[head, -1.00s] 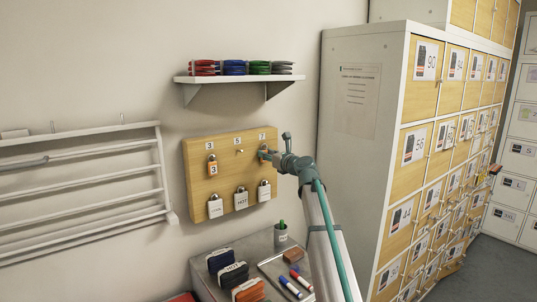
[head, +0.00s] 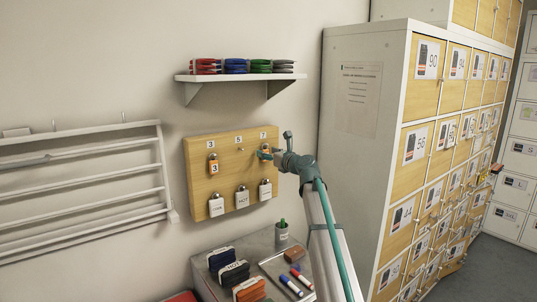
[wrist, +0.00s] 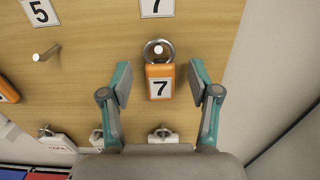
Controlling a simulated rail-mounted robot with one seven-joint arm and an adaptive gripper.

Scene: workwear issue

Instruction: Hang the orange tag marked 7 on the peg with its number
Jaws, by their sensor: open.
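The orange tag marked 7 (wrist: 159,82) hangs by its metal ring on the peg under the number 7 label (wrist: 157,7) in the wrist view. The ring is around the peg end (wrist: 158,50). My gripper (wrist: 158,80) is open, with one finger on each side of the tag and a gap to each. In the head view my gripper (head: 268,153) is at the upper right of the wooden peg board (head: 226,170) and partly hides the tag.
The peg under number 5 (wrist: 47,53) is bare. An orange tag marked 3 (head: 213,168) hangs on the left peg. Several white tags hang on the lower row, the right one (head: 265,190) below my gripper. A grey locker side (head: 355,120) stands to the right.

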